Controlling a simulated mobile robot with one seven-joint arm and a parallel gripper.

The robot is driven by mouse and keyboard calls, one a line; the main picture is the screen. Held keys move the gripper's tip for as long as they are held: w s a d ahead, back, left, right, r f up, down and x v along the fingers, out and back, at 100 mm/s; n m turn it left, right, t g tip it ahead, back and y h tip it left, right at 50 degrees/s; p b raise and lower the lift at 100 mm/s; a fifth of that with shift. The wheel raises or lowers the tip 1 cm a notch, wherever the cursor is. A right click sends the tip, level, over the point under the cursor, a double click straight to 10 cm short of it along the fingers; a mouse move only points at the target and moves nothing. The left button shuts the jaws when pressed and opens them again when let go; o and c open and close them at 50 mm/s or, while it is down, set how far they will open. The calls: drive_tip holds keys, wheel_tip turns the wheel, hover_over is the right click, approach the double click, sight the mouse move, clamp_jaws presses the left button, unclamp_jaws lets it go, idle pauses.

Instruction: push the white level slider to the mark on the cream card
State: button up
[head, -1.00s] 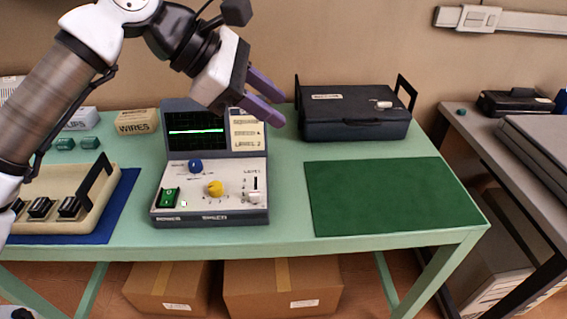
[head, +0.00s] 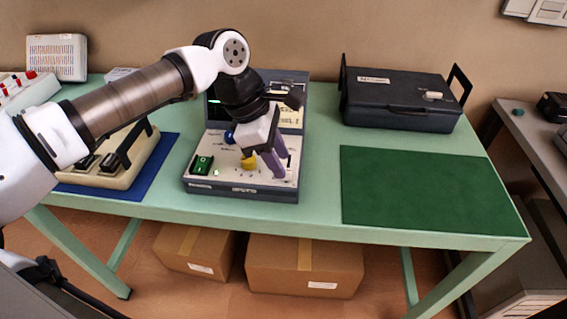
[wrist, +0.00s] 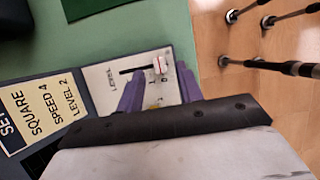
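The console (head: 230,188) stands on the green table. The white level slider (wrist: 160,65) shows in the wrist view at the end of its dark slot (wrist: 132,70) nearest the table's front edge; the "LEVEL" label is beyond the slot's other end. The scale marks are too small to read. The cream card (wrist: 32,118) reads SQUARE, SPEED 4, LEVEL 2; its top line is cut off. It shows partly in the head view (head: 291,117). My gripper (head: 276,173) is low over the console's right side, purple fingers apart and empty (wrist: 160,80), the slider between or just beyond the tips.
A yellow knob (head: 249,162), a blue knob (head: 229,137) and a green switch (head: 202,165) sit left of my gripper. A black case (head: 400,105) stands behind right. The green mat (head: 425,190) is bare. A beige switch box (head: 110,170) is at left.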

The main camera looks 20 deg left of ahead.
drive_tip(key=shift+x, duration=1.35)
drive_tip(key=shift+c, duration=0.5)
clamp_jaws()
